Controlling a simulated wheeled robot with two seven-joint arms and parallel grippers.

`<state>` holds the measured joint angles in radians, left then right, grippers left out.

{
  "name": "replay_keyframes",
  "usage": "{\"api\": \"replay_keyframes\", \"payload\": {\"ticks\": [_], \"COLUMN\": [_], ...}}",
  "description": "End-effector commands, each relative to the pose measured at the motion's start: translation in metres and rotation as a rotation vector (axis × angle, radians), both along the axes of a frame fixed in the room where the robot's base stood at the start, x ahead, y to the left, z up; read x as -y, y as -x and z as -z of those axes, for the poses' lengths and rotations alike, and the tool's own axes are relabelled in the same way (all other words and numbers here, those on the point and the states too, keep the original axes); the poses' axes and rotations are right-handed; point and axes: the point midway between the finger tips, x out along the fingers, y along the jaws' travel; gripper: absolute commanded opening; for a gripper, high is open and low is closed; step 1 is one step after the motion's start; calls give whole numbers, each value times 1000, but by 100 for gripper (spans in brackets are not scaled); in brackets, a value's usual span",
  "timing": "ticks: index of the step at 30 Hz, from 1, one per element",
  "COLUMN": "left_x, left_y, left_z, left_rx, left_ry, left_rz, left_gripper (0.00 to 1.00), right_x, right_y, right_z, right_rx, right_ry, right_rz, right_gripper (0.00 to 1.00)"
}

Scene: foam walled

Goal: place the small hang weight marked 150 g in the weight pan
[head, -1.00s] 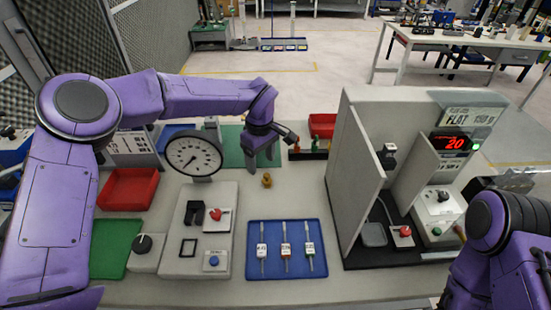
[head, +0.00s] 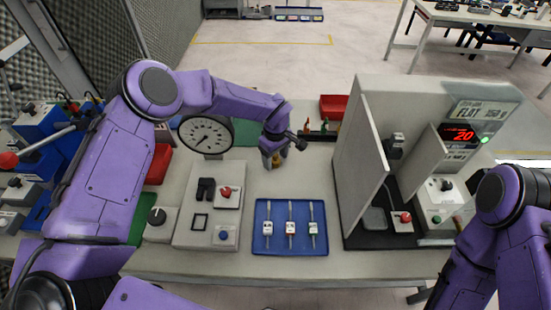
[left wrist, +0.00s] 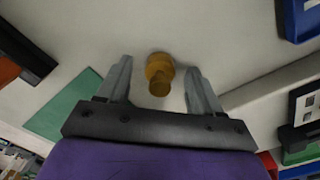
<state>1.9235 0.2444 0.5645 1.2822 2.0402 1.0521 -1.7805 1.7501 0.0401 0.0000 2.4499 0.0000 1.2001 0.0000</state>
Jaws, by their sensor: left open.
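The small brass-coloured hang weight (left wrist: 160,70) stands on the table between the open fingers of my left gripper (left wrist: 160,85), apart from both. In the head view the weight (head: 276,160) shows just below the gripper (head: 272,154), partly hidden by it. Its marking cannot be read. The weight pan (head: 374,219) looks like the grey square dish inside the foam-walled station at the right. My right arm comes in at the lower right of the head view, but its gripper is not visible.
Foam walls (head: 362,165) stand around the pan. A blue tray (head: 290,248) with several tagged items lies in front. A grey fixture (head: 205,230) and a round dial gauge (head: 206,134) are left of the weight. A red bin (head: 333,106) and small bottles are behind.

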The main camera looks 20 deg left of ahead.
Motion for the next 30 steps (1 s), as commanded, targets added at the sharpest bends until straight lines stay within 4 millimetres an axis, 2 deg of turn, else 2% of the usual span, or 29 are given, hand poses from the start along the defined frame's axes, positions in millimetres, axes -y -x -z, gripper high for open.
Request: {"api": "replay_keyframes", "payload": {"ticks": [2, 8, 9, 16, 20, 24, 26, 30], "left_x": [0, 0, 0, 0, -1, 0, 1, 7], "left_y": [0, 0, 0, 0, -1, -1, 13, 47], "left_z": [0, 0, 0, 0, -7, -32, -44, -84], "left_rx": [0, 0, 0, 0, 2, 6, 4, 7], "left_ry": [0, 0, 0, 0, 1, 1, 2, 4], "left_rz": [0, 0, 0, 0, -1, 0, 2, 2], "left_gripper": [66, 4, 0, 0, 0, 0, 0, 0], "right_x": [0, 0, 0, 0, 0, 0, 0, 0], "right_y": [0, 0, 0, 0, 0, 0, 0, 0], "right_z": [1, 1, 1, 1, 4, 13, 21, 36], "right_rx": [-1, 0, 0, 0, 0, 0, 0, 0], "right_ry": [-1, 0, 0, 0, 0, 0, 0, 0], "right_rz": [0, 0, 0, 0, 0, 0, 0, 0], "right_gripper": [43, 43, 43, 43, 43, 43, 43, 43]}}
